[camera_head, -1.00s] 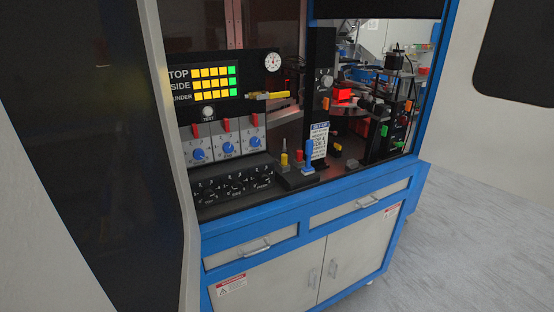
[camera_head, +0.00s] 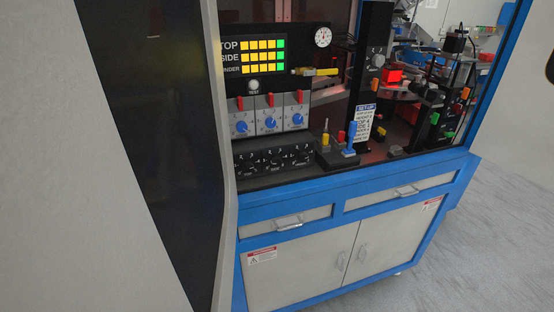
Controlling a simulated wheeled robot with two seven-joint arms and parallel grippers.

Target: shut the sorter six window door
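The sorter is a blue-framed machine (camera_head: 330,190) with an open front bay. A tall dark window panel (camera_head: 160,110) in a pale frame stands in the left foreground, at the near left side of the bay. It looks like a door panel standing open, but its hinge and full outline are out of view, and I cannot tell whether it is the six window door. No handle on it is visible. Neither of my grippers is in view.
Inside the bay are a control panel (camera_head: 262,55) with lit yellow and green squares, blue knobs, and a blue lever (camera_head: 351,137). Below are drawers with a handle (camera_head: 288,221) and cabinet doors (camera_head: 300,265). Free grey floor (camera_head: 480,240) lies at the right.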

